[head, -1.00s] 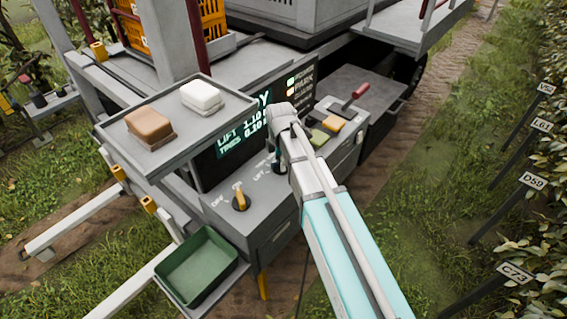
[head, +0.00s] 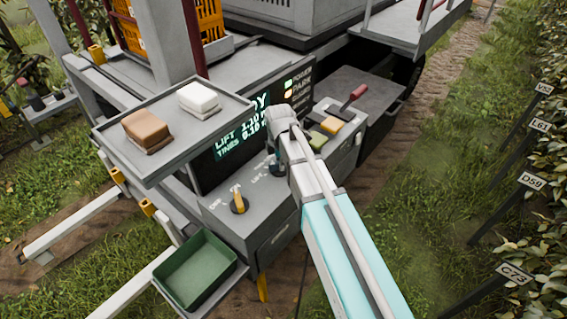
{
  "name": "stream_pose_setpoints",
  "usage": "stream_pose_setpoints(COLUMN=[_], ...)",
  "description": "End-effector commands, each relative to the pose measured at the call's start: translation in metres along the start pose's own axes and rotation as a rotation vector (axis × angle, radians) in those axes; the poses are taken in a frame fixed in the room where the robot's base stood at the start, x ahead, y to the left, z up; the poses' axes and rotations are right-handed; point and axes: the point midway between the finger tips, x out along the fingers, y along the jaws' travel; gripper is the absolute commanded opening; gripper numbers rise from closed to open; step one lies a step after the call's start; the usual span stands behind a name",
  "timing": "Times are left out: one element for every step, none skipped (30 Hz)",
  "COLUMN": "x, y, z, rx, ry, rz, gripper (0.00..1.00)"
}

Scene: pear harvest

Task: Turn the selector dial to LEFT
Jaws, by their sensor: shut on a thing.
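The control panel (head: 225,212) is a grey console with a lit display above it. My arm reaches in from the lower right. My gripper (head: 276,168) points down at the panel, right of the yellow-handled switch, and is largely hidden behind my wrist. It is shut on the selector dial, by a label that seems to read LIFT. The dial itself is almost wholly covered by my gripper and arm, so its pointing direction cannot be told.
A yellow-handled switch (head: 239,203) with an OFF label stands left of my gripper. Yellow and green buttons (head: 330,126) and a red-handled lever (head: 352,97) are to the right. A tray (head: 110,139) holds brown and white blocks. A green bin (head: 172,285) sits below left.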

Motion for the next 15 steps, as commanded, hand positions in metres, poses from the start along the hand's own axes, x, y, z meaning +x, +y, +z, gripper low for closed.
stream_pose_setpoints(x=[0.0, 0.0, 0.0, 0.0, 0.0, -0.0001, -0.0001, -0.0001, -0.0001, -0.0001, -0.0001, -0.0001, -0.0002, -0.0002, -0.0002], y=[-0.0017, -0.0016, -0.0016, -0.0015, -0.0014, -0.0013, -0.0012, -0.0011, -0.001, -0.0009, -0.0008, -0.0007, -0.0005, -0.0004, -0.0002], z=[-0.0049, -0.0053, -0.0058, -0.0061, -0.0063, -0.0066, -0.0067, -0.0068, -0.0069, -0.0069, -0.007, -0.007, -0.007, -0.0071, -0.007], rx=[0.008, 0.018, 0.031, 0.044, 0.058, 0.078, 0.094, 0.113, 0.138, 0.159, 0.182, 0.214, 0.238, 0.263, 0.298], ry=[0.011, 0.011, 0.012, 0.012, 0.013, 0.013, 0.013, 0.013, 0.013, 0.013, 0.013, 0.013, 0.013, 0.013, 0.013], rz=[-0.004, -0.004, -0.004, -0.004, -0.004, -0.004, -0.004, -0.004, -0.004, -0.004, -0.004, -0.004, -0.004, -0.004, -0.004], gripper=[0.0, 0.0, 0.0, 0.0, 0.0, 0.0, 0.0, 0.0, 0.0, 0.0, 0.0, 0.0, 0.0, 0.0, 0.0])
